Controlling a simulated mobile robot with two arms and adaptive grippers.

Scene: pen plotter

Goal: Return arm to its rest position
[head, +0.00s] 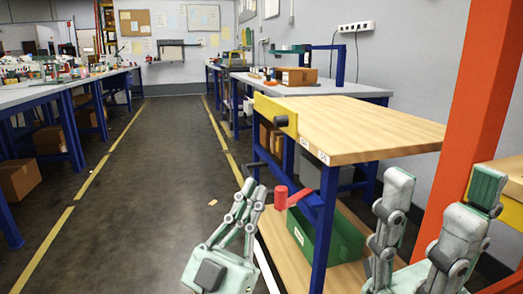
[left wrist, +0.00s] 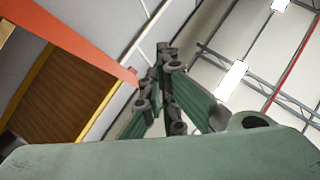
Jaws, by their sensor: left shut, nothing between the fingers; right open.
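My left gripper (head: 252,188) is low in the middle of the head view, fingers pointing up and brought together, with nothing between them. My right gripper (head: 443,182) is at the lower right, fingers wide apart and empty, in front of the orange post. No pen plotter can be made out.
The wooden workbench (head: 355,118) has a bare top, blue legs and a green bin (head: 318,240) on its lower shelf. An orange post (head: 468,110) rises on the right. The aisle floor (head: 160,160) is open at left. The left wrist view faces the ceiling (left wrist: 240,45).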

